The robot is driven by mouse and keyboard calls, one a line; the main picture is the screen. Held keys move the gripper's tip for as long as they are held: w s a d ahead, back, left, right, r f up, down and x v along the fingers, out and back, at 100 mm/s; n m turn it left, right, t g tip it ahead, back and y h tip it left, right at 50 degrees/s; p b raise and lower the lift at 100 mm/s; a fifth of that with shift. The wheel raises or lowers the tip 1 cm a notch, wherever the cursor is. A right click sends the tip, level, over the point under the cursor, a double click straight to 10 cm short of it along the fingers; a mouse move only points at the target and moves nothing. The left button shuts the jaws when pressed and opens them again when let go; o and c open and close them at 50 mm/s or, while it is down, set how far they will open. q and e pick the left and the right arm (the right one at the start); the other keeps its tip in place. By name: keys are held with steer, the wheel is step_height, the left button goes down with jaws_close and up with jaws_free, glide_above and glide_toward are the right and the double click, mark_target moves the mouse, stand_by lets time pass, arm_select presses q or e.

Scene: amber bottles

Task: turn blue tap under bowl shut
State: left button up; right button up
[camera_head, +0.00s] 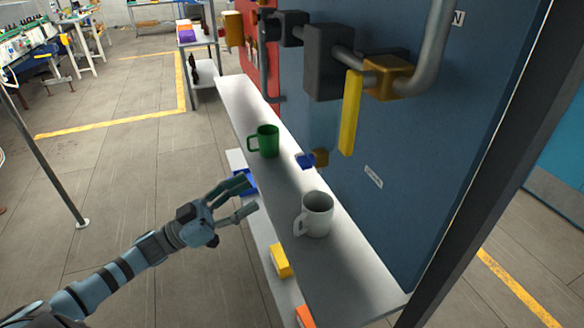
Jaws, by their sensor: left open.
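The small blue tap handle (304,161) sits low against the blue panel, just above the shelf, with a brass-coloured body (321,157) at its right. A faint, see-through shape, perhaps the bowl (321,128), shows above it; its outline is hard to make out. My left gripper (247,196) is open and empty, to the left of the shelf and apart from the tap. Its fingers point right, towards the shelf edge. My right gripper is not in view.
A green mug (268,141) and a white mug (318,214) stand on the grey shelf (355,277), left of and below the tap in the picture. A long yellow lever (350,113) hangs from a brass valve (388,76) above. Yellow (280,260) and blue items lie on the lower shelf.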

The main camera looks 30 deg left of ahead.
mark_target(306, 161)
arm_select(q)
steer(key=p+x, duration=0.1)
steer(key=x, duration=1.1)
steer(key=shift+w+p, duration=0.2)
steer(key=shift+p, duration=0.2)
steer(key=shift+a+f, duration=0.15)
steer(key=shift+c, duration=0.2)
steer(key=c, duration=1.1)
